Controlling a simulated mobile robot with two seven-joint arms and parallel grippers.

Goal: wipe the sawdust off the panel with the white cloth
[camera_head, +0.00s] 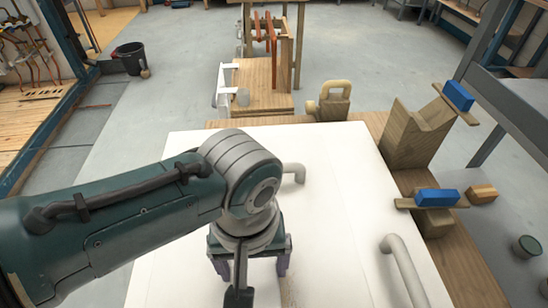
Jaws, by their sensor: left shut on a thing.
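The white panel (330,190) lies flat on a wooden bench and fills the lower middle of the head view. My left arm comes in from the left, and my left gripper (248,274) points down over the panel. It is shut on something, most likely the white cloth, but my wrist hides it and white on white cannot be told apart. A faint tan patch that may be sawdust (290,291) shows just right of the gripper. My right gripper is out of view.
Wooden blocks with blue pieces (437,197) line the right edge. A wooden stand (262,80) is beyond. A black bucket (131,57) stands on the floor.

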